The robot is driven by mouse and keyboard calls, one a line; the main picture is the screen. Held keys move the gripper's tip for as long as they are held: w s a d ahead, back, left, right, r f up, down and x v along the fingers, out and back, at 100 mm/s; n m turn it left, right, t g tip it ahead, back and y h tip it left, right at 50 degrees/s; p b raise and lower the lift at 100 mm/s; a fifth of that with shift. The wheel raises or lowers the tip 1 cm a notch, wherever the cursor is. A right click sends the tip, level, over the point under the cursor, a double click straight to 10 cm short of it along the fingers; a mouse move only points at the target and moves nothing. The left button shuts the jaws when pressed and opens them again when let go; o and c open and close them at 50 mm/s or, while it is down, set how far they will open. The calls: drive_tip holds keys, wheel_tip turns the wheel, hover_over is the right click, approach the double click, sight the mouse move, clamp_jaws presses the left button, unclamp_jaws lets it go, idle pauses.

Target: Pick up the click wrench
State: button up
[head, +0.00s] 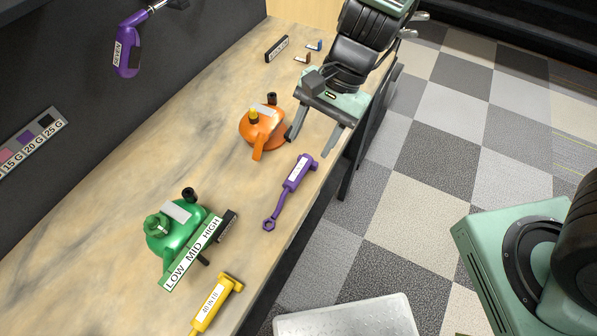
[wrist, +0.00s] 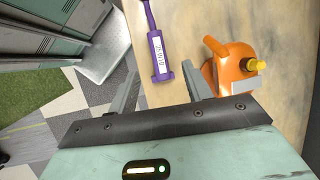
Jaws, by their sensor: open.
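A purple wrench (head: 293,180) lies on the table near its front edge, its ring end toward the lower left. Its white label is too small to read surely. It also shows in the wrist view (wrist: 162,58), with its handle end between the finger lines. A yellow wrench (head: 215,303), labelled "40 IN LB", lies at the lower edge of the head view, partly cut off. My gripper (head: 307,147) is open and empty, just beyond the purple wrench's handle end and apart from it. Its two fingers show either side of that handle in the wrist view (wrist: 160,70).
An orange device (head: 262,130) stands close to my gripper's left finger. A green device (head: 180,235) with a "LOW MID HIGH" plate (head: 192,253) stands nearer. A dark labelled block (head: 277,48) lies at the back. A purple tool (head: 127,47) hangs by the wall.

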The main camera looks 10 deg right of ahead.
sight(300, 169)
drive_tip(key=x, duration=0.3)
drive_tip(key=shift+a+f, duration=0.1)
drive_tip(key=shift+f, duration=0.1)
drive_tip(key=shift+d+x, duration=0.15)
drive_tip(key=shift+x, duration=1.2)
drive_tip(key=shift+d+x, duration=0.15)
drive_tip(key=shift+x, duration=1.2)
drive_tip(key=shift+w+f, duration=0.1)
drive_tip(key=shift+f, duration=0.05)
clamp_jaws()
